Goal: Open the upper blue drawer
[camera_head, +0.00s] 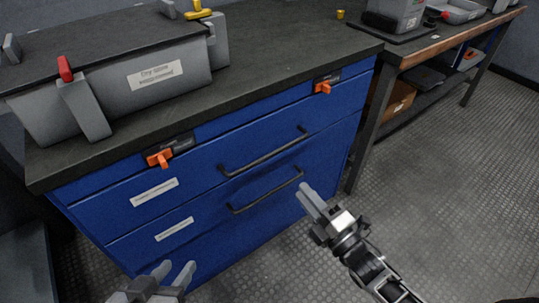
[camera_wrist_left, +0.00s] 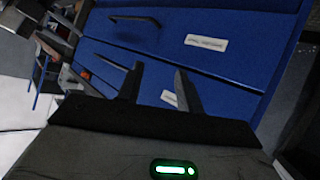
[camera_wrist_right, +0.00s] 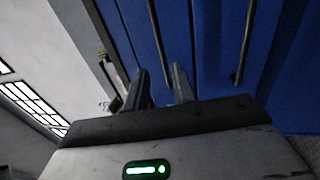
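The blue cabinet has an upper drawer (camera_head: 210,172) with a dark bar handle (camera_head: 264,155) and a white label (camera_head: 154,191). A lower drawer (camera_head: 215,211) has its own bar handle (camera_head: 266,194) just below. Both drawers look shut. My left gripper (camera_head: 174,272) is open and empty, low in front of the cabinet's left part. My right gripper (camera_head: 312,198) is in front of the cabinet, right of the handles and apart from them. Its fingers look parted and empty in the right wrist view (camera_wrist_right: 158,85), where two handle bars show beyond.
Two orange latches (camera_head: 160,157) (camera_head: 323,87) sit under the dark worktop (camera_head: 270,50). A grey case (camera_head: 140,75) with a red-tipped lever stands on it. A second bench (camera_head: 440,45) is at the right. The floor (camera_head: 440,190) at right is clear.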

